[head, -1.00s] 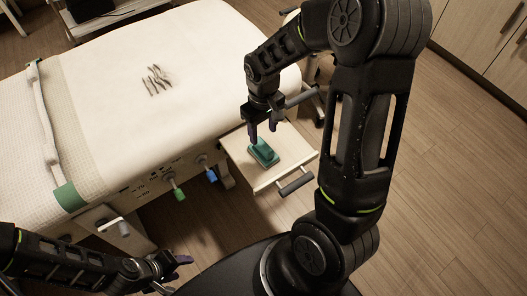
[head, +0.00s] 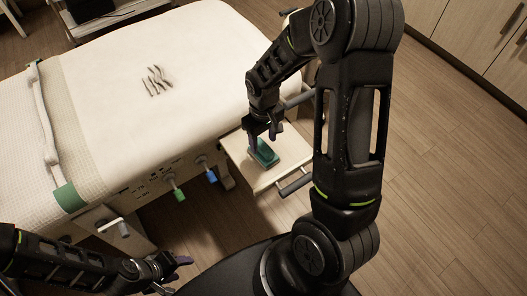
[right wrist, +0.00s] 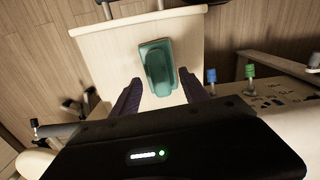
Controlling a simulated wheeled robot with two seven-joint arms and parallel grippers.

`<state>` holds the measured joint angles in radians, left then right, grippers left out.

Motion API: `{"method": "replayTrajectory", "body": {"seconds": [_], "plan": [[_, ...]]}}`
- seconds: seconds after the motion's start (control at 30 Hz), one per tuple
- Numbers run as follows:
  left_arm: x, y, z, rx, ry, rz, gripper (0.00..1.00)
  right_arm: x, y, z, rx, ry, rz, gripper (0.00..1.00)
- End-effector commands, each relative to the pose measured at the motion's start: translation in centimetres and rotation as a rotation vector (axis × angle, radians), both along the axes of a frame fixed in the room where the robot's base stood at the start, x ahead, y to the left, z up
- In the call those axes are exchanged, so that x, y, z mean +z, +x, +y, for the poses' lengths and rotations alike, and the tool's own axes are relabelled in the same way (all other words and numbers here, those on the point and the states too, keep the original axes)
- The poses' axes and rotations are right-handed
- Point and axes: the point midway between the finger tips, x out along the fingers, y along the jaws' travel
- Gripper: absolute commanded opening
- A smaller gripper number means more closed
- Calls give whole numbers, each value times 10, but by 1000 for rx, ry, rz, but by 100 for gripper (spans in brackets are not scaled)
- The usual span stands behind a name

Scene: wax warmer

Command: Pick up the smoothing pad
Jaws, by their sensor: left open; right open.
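The smoothing pad (head: 266,155) is a teal-green block with a raised grip, lying on a small pale side tray (head: 289,146) beside the bed. It also shows in the right wrist view (right wrist: 158,67), just beyond the fingertips. My right gripper (head: 262,139) is open and empty, above the pad and slightly to its far side. In the right wrist view its two purple fingers (right wrist: 160,92) stand apart, with the pad ahead between their lines. My left gripper (head: 182,268) is open and empty at the lower left, well away from the tray.
The bed (head: 150,70) with a white cover fills the left, with several dark strips (head: 156,80) on it. Green (head: 179,195) and blue (head: 211,177) knobs stick out of its near side. A bar handle (head: 295,185) runs along the tray's edge. Open wooden floor lies to the right.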

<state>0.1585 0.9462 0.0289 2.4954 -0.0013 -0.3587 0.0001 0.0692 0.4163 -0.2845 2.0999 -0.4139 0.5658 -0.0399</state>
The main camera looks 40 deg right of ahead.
Motion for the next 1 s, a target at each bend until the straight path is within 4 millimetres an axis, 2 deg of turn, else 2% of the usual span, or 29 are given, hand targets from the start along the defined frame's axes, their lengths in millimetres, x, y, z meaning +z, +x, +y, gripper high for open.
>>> {"method": "replayTrajectory", "body": {"seconds": [0.1, 0.23, 0.87, 1.0], "plan": [[0, 0, 0, 0, 0, 0, 49, -20, -1, -1, 1, 0, 4, 53], [0, 0, 0, 0, 0, 0, 49, -33, 0, -1, 0, 0, 2, 53], [0, 0, 0, 0, 0, 0, 49, -34, 0, -1, 0, 0, -1, 53], [0, 0, 0, 0, 0, 0, 49, -34, 0, -1, 0, 0, -1, 41]]}}
